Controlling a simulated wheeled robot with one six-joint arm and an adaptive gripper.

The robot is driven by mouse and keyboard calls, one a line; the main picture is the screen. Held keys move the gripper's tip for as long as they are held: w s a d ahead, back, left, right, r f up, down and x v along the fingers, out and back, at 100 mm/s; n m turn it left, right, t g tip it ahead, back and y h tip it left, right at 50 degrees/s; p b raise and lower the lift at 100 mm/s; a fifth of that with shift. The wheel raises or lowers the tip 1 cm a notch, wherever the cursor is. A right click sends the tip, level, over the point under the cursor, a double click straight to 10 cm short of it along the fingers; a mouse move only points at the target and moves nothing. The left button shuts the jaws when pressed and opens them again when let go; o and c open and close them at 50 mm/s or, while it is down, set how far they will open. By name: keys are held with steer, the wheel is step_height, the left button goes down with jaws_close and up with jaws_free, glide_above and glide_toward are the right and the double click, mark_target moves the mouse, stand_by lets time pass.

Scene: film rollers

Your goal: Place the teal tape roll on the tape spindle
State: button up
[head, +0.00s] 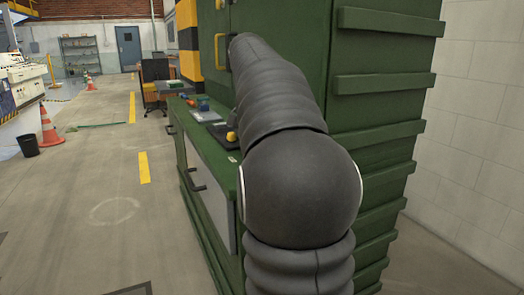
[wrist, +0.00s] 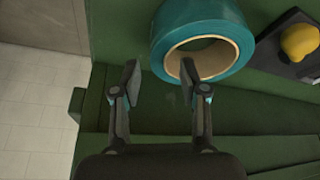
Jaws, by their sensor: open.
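The teal tape roll (wrist: 229,30) shows at the top of the wrist view, a thick ring with a pale inner core, on a green surface. My gripper (wrist: 160,79) is open, with its fingers on either side of the roll's near left wall. The right fingertip overlaps the core opening; the left one is outside the ring. I cannot tell whether either touches the roll. In the head view my dark arm covers the gripper, and I cannot make out the roll there. I cannot identify the tape spindle in either view.
A dark plate with a yellow knob (wrist: 299,42) lies right of the roll; the yellow knob also shows in the head view (head: 231,136). Small blue and teal items (head: 203,103) stand farther along the green bench. A tall green cabinet (head: 382,80) rises at right.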

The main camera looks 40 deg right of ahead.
steer(key=shift+x, duration=1.05)
jaws_close()
steer(key=shift+a+r, duration=0.1)
steer(key=shift+r, duration=0.05)
steer(key=shift+a+r, duration=0.1)
steer(key=shift+r, duration=0.1)
step_height(320, 180, up, 11)
steer(key=w+a, duration=0.2)
steer(key=a, duration=0.7)
steer(key=w+a, duration=0.3)
steer(key=a, duration=0.7)
